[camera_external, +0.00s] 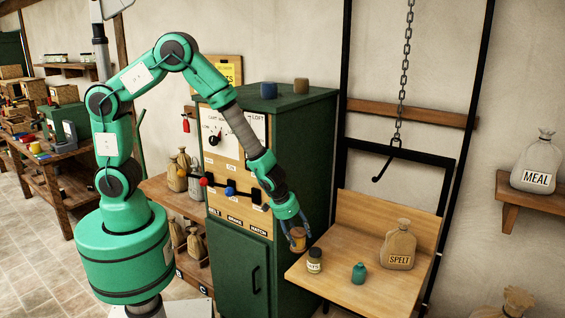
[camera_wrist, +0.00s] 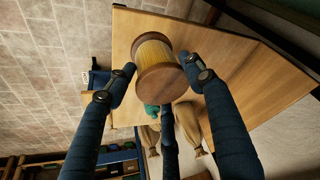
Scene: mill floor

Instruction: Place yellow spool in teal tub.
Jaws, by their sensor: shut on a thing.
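My gripper (camera_external: 294,226) is shut on a spool (camera_wrist: 155,62) with brown wooden ends and a yellow winding. The spool (camera_external: 298,239) is held off the left edge of a wooden platform, and appears to be in the air. In the wrist view the fingers reach up on both sides of the spool, with another finger below it.
A green cabinet (camera_external: 290,130) stands behind my arm. A hook on a chain (camera_external: 396,150) hangs above the platform. Free wood lies at its front.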

